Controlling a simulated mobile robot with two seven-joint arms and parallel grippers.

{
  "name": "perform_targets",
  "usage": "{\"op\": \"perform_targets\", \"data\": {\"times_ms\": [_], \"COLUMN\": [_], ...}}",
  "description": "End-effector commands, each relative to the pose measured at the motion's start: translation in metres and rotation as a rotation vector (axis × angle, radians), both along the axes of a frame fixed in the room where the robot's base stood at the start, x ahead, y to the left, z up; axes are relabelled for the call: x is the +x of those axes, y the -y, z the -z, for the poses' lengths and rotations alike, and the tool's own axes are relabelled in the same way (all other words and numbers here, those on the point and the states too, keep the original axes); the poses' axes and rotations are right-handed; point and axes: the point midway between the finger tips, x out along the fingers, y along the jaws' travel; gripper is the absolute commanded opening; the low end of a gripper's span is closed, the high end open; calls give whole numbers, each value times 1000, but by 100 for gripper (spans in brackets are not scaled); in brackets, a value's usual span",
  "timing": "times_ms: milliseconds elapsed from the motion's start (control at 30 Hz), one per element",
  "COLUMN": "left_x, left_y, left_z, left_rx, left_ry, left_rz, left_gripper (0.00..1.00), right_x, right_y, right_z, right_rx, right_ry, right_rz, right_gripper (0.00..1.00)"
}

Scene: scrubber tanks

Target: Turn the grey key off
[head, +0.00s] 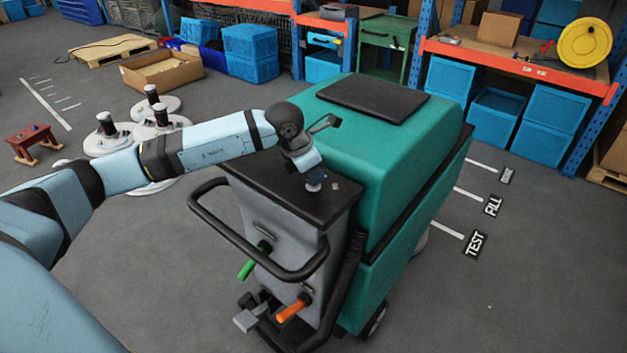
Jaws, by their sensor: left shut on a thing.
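A teal floor scrubber (395,165) stands in the middle with a grey rear console (290,260) and a dark top panel (285,195). My left arm reaches in from the left over this panel. My left gripper (315,181) points down at the panel's right part, close to the teal body, and is shut on the grey key. The gripper hides most of the key, so its turn angle cannot be told. A small light grey piece (335,186) shows on the panel just right of the fingertips. My right gripper is not in view.
A black push handle (215,231) loops round the console, with a green lever (247,268) and an orange lever (292,309) below. Round pads (107,140) and a red stool (33,143) are at left. Shelving with blue bins (495,118) stands behind.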

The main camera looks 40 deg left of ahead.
Motion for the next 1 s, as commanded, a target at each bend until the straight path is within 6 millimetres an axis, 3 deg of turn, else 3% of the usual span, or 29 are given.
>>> {"op": "perform_targets", "data": {"times_ms": [100,500,1000], "left_x": [0,0,0], "left_y": [0,0,0], "left_z": [3,2,-1], "left_rx": [1,0,0], "left_ry": [4,1,0], "left_rz": [-103,-384,-486], "left_gripper": [0,0,0], "right_x": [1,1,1], "right_y": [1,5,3], "right_z": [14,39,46], "right_rx": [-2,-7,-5], "right_ry": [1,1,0], "right_rz": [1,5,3], "right_gripper": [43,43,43]}}
